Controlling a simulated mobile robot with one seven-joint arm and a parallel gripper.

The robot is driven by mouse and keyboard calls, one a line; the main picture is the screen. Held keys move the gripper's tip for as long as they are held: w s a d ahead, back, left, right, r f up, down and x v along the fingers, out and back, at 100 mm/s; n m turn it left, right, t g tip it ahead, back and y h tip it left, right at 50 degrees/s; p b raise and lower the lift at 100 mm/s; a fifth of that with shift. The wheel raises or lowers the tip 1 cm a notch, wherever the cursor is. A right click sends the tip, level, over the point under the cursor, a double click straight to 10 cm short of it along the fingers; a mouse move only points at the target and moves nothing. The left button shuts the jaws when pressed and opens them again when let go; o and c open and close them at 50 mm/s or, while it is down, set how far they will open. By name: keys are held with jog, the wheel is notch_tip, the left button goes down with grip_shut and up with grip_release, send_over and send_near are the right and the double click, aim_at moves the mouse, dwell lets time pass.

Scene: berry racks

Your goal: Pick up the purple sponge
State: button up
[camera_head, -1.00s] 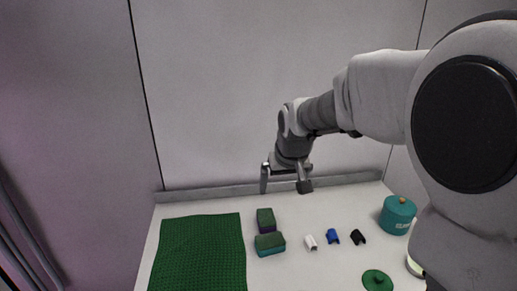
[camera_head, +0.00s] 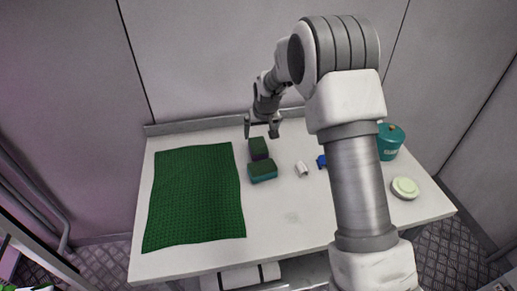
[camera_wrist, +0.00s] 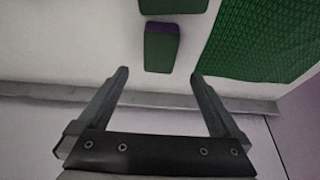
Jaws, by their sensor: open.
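The purple sponge (camera_head: 258,149) lies on the white table, with a dark green top and purple sides. It is just behind the teal sponge (camera_head: 263,171), which also has a green top. My gripper (camera_head: 260,132) is open and empty, pointing down near the far end of the purple sponge. In the wrist view the purple sponge (camera_wrist: 161,48) lies ahead of my open fingertips (camera_wrist: 160,73), roughly centred between them and apart from both. The teal sponge (camera_wrist: 173,5) is cut off at the top edge there.
A green cloth (camera_head: 195,195) covers the table's left part. A white item (camera_head: 302,169) and a blue item (camera_head: 321,161) lie to the right. A teal pot (camera_head: 390,143) and a pale round dish (camera_head: 405,188) stand farther right. A raised ledge (camera_head: 190,126) runs along the back.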

aim_at(258, 145)
jog(key=x, duration=1)
jog(key=shift+w+f, duration=0.2)
jog(key=shift+f, duration=0.05)
jog(key=shift+f, duration=0.25)
dwell(0.5)
jog(key=c, duration=1.4)
jog(key=shift+r, duration=0.2)
